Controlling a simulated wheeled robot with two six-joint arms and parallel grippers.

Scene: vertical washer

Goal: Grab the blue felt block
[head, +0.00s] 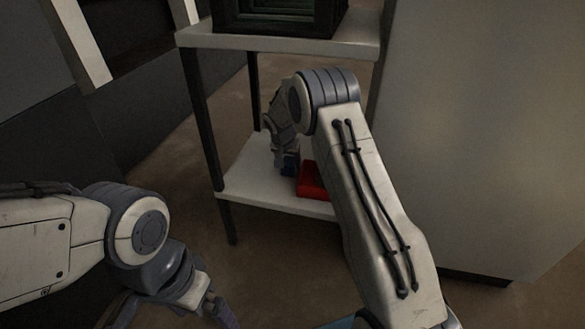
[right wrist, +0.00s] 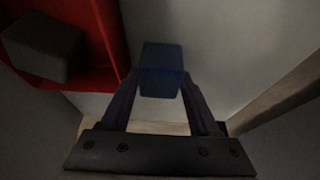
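The blue felt block (right wrist: 161,72) sits between the fingertips of my right gripper (right wrist: 160,84) in the right wrist view. Both fingers meet its sides with no clear gap, so the gripper looks shut on it. In the head view the block (head: 290,163) shows as a small dark blue patch at the tip of my right gripper (head: 284,160), low over the lower shelf (head: 245,178). I cannot tell whether it touches the shelf. My left gripper (head: 217,311) is at the bottom of the head view, partly cut off, away from the shelf; its opening is unclear.
A red tray (head: 312,180) is on the lower shelf, right beside the block; a dark grey block (right wrist: 42,46) lies in it. The upper shelf (head: 280,44) and dark legs (head: 200,115) frame the space. A large pale panel (head: 480,130) stands at the right.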

